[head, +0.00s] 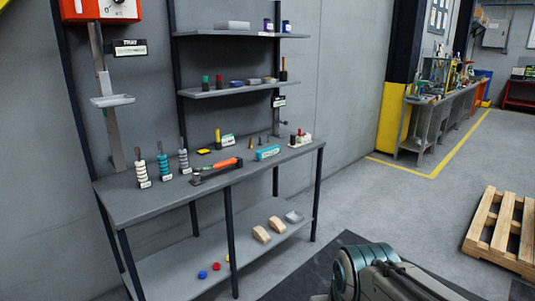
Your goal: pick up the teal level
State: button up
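A small teal bar-shaped block, which looks like the level (267,153), lies on top of the grey workbench (150,195), toward its right half and near the front edge. It has small pale marks on its front face. Part of my arm shows at the bottom of the head view, on the floor side of the bench and well apart from the level. My gripper is not in view. Nothing covers the level.
An orange and black tool (218,170) lies left of the level. Posts with stacked rings (164,166) stand at the left. Two shelves (240,89) hang above. A wooden pallet (503,232) lies on the right floor.

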aim_at(262, 155)
jog(key=z, duration=0.4)
jog(key=i, duration=1.6)
jog(key=u, duration=0.3)
jog(key=i, duration=1.95)
jog(key=u, duration=0.8)
